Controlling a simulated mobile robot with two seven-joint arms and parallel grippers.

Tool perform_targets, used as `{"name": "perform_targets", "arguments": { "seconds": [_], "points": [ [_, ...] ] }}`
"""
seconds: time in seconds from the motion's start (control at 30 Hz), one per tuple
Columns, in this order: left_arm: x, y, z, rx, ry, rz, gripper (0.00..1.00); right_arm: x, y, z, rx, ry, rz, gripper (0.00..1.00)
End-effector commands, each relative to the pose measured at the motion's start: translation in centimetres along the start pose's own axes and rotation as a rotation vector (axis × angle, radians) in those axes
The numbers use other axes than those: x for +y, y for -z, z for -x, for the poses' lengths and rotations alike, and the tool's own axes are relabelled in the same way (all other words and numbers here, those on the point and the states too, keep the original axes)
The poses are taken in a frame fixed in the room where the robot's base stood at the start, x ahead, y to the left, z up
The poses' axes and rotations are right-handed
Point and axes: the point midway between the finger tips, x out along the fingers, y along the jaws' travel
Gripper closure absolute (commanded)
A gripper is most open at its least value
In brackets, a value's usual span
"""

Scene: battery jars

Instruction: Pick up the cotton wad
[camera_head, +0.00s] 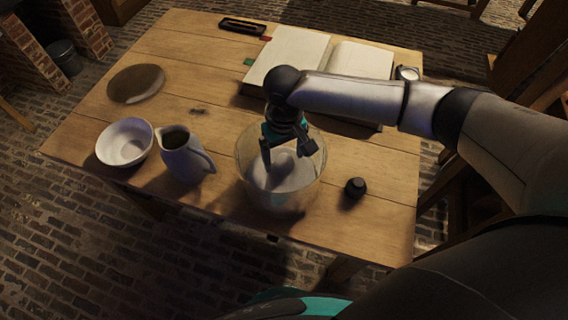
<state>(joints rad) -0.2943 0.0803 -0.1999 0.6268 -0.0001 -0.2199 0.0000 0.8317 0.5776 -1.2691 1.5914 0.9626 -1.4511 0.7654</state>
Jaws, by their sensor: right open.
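A clear glass jar (247,183) stands near the front edge of the wooden table. A pale, rounded lump (284,163), which looks like the cotton wad, shows dimly through the glass. My right gripper (287,160) points down into the jar's mouth from above. Its two fingers are spread apart, one on each side of the pale lump as seen from here. I cannot tell whether either finger touches it, as the glass and dim light blur the detail. My left gripper is not in view.
Left of the jar stand a pitcher (184,162) with dark contents and a white bowl (124,146). A small black round object (355,187) is to its right. Behind are an open book (292,62), a dark tray (242,25), a small cup (407,73) and a round disc (136,83).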

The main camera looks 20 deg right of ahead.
Motion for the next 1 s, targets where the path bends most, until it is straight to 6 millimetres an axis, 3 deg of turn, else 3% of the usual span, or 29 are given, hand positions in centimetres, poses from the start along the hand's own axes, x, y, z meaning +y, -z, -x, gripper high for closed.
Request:
{"name": "perform_targets", "arguments": {
  "seconds": [0.1, 0.4, 1.0],
  "points": [
    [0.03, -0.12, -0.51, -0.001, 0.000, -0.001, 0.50, -0.03, -0.08, -1.44, -0.001, 0.000, 0.001, 0.10],
    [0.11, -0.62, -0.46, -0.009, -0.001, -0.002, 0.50, -0.04, -0.08, -1.64, 0.000, 0.000, 0.002, 0.12],
    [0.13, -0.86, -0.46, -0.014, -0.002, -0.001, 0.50, -0.03, -0.09, -1.63, 0.000, 0.000, 0.002, 0.80]
  ]
}}
